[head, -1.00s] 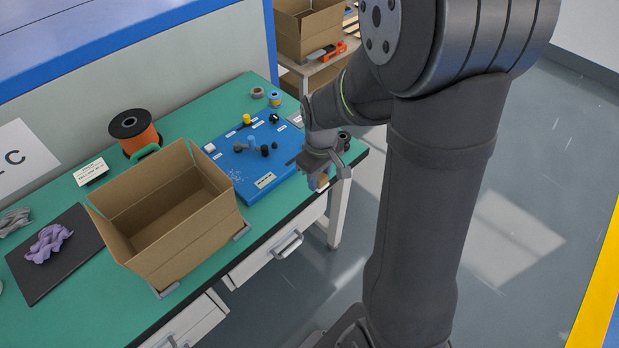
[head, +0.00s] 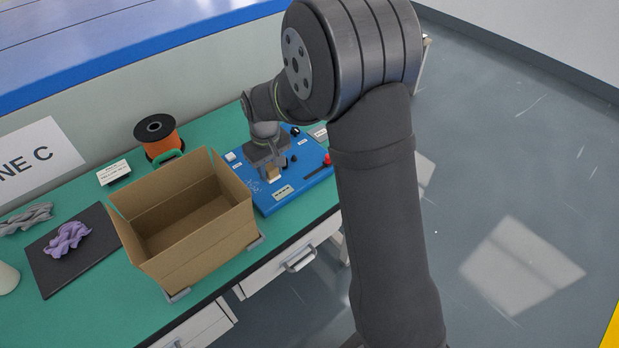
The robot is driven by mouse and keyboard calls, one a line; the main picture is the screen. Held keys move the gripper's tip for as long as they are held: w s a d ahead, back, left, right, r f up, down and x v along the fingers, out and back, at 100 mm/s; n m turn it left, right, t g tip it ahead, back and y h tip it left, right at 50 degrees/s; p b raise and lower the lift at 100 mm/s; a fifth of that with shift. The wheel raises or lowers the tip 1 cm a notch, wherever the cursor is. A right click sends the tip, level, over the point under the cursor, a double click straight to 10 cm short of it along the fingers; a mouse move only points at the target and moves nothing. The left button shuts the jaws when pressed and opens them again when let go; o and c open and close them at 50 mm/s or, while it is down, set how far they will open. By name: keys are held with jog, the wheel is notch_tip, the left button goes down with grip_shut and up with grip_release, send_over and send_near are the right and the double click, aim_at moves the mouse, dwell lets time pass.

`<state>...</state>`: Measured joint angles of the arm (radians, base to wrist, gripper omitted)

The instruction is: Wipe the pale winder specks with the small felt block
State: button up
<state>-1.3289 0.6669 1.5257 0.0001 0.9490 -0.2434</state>
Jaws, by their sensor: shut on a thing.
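My gripper (head: 271,170) points down over the blue panel (head: 301,191) on the bench and is shut on the small felt block (head: 273,175), a pale tan piece low between the fingers. Pale specks (head: 252,187) lie on the panel's left part, just left of the block. I cannot tell whether the block touches the panel. My wrist and fingers hide the middle of the panel.
An open cardboard box (head: 190,240) stands close to the left of the panel. A red-and-black knob (head: 323,161) rises at the panel's right. An orange spool (head: 160,138) stands behind the box. Purple strands (head: 68,240) lie on a dark mat (head: 53,276) at left.

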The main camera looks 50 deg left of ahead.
aim_at(260, 193)
jog(key=shift+s+a+f, duration=0.45)
jog(key=shift+a+f, duration=0.1)
jog(key=shift+f, duration=0.65)
jog(key=shift+s+a+f, duration=0.5)
jog(key=shift+f, duration=0.7)
jog(key=shift+s+a+f, duration=0.45)
jog(key=shift+a+f, duration=0.1)
jog(key=shift+f, duration=0.65)
jog(key=shift+a+f, duration=0.5)
jog(key=shift+a, duration=0.1)
jog(key=shift+c, duration=0.8)
jog(key=shift+a+f, duration=0.15)
jog(key=shift+a, duration=2.85)
jog(key=shift+d, duration=3.55)
notch_tip(260, 193, up, 8)
jog(key=shift+r, duration=0.2)
